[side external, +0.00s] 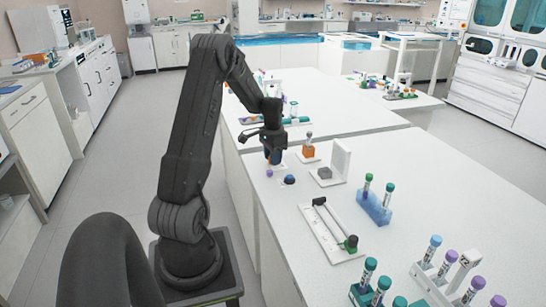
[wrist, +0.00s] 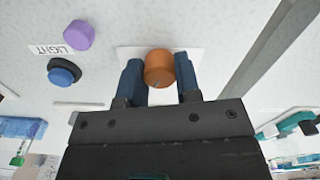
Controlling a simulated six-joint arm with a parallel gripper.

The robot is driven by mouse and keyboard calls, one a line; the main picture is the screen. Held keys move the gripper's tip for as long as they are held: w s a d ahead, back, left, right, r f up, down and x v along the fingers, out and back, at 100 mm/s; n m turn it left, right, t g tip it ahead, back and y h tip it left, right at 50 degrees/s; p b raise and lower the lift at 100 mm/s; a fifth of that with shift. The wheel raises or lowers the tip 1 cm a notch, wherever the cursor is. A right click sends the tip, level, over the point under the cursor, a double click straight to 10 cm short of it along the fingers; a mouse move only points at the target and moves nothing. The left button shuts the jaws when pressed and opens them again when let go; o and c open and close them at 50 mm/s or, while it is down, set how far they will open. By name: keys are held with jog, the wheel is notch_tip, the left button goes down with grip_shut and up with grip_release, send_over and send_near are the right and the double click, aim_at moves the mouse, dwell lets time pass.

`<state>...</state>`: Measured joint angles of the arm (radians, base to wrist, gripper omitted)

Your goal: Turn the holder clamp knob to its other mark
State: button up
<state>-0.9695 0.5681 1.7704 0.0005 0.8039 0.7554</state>
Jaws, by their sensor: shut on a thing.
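An orange round knob (wrist: 159,68) sits on a white plate (wrist: 125,52) in the wrist view. The blue fingers of my gripper (wrist: 159,77) stand on either side of it, shut on the knob. In the side view my gripper (side external: 273,157) points down at the near left part of the white bench, and its fingers mostly hide the knob. Any marks around the knob are too small or hidden to read.
A purple knob (wrist: 79,35) and a blue knob (wrist: 64,72) beside a LIGHT label are close by on the left in the wrist view. An orange block (side external: 309,151) and a white upright stand (side external: 340,158) are right of my gripper. Tube racks (side external: 374,207) stand farther right.

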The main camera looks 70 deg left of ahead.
jog(key=n, duration=1.2)
jog(key=shift+n, duration=0.4)
dwell(0.3)
jog(key=o, duration=0.9)
notch_tip(320, 180, up, 14)
jog(key=shift+f, duration=0.1)
dwell(0.3)
